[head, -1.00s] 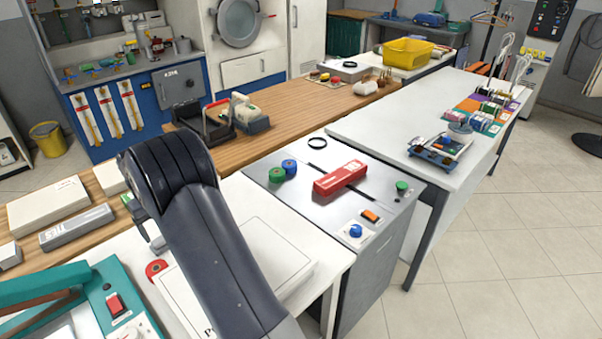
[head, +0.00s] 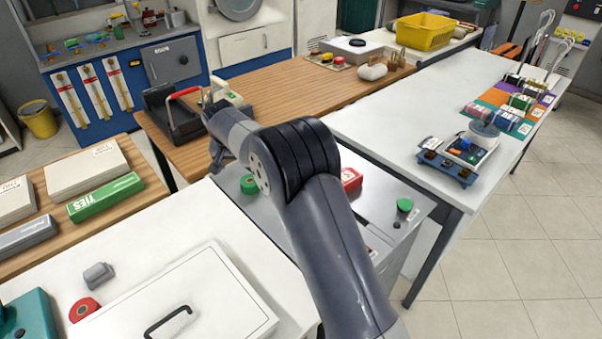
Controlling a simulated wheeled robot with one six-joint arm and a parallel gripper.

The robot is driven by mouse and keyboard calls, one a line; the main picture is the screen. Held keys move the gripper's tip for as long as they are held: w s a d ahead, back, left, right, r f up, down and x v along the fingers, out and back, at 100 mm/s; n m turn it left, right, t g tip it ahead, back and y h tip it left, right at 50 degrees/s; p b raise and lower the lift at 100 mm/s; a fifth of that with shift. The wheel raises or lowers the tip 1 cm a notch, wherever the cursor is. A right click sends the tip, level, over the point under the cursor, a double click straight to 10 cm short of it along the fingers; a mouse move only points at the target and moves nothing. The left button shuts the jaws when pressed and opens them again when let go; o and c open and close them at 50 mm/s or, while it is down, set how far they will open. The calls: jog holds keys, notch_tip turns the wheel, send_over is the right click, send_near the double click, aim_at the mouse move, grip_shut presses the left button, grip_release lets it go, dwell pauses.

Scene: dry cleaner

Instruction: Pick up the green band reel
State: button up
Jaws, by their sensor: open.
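A small round green reel (head: 249,184) lies on the grey metal cabinet top (head: 232,204), just below my forearm in the head view. My arm comes up from the bottom and bends left over this cabinet, covering much of its top. My gripper (head: 219,160) is small and dark at the arm's far end, up and left of the green reel and apart from it. It is open, and I see nothing in it.
A black holder with a red handle (head: 172,118) stands on the wooden table near my gripper. A white lidded box (head: 190,300) fills the near left. The white table's middle is clear.

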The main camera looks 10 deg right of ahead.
send_over(250, 180)
jog(key=s+a, duration=0.1)
jog(key=s, duration=0.1)
jog(key=f, duration=0.4)
jog(key=shift+s+f+p, duration=0.2)
jog(key=shift+f+p, duration=0.1)
jog(key=shift+p, duration=0.05)
jog(key=x, duration=0.2)
jog(key=p+x, duration=0.1)
jog(key=x, duration=0.1)
jog(key=shift+s+d+f, duration=0.1)
jog(key=shift+d+f, duration=0.15)
jog(key=shift+f, duration=0.05)
jog(key=shift+w+f, duration=0.2)
jog(key=shift+f, duration=0.45)
jog(key=c, duration=1.1)
